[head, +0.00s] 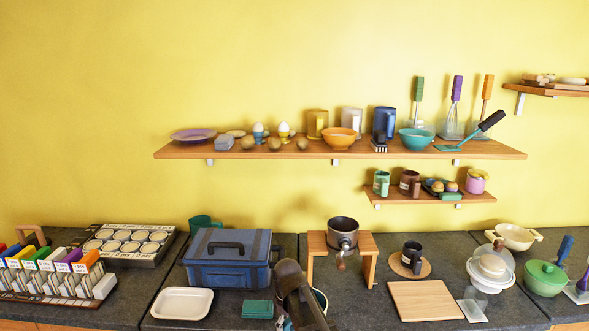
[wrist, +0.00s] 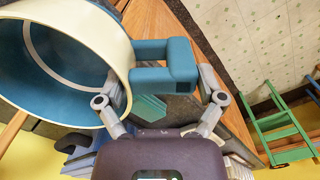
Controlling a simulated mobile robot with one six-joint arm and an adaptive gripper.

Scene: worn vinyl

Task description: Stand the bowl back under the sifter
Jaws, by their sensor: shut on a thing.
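The bowl (wrist: 75,60) has a blue inside, a cream rim and a blue side handle (wrist: 172,58). It fills the upper left of the wrist view. My gripper (wrist: 160,92) is shut on the handle, one finger on each side. In the head view, my gripper and arm (head: 295,290) hide most of the bowl; a bit of its rim (head: 321,299) shows to their right. The sifter (head: 342,230) is a dark round pan with a crank, set in the top of a wooden stand (head: 368,255). The bowl is in front of the stand, left of its middle.
A blue toolbox (head: 228,265) stands left of the stand, with a white tray (head: 182,303) and a green box (head: 257,309) in front. A black mug on a coaster (head: 398,262) and a wooden board (head: 425,300) lie to the right. Shelves hang above.

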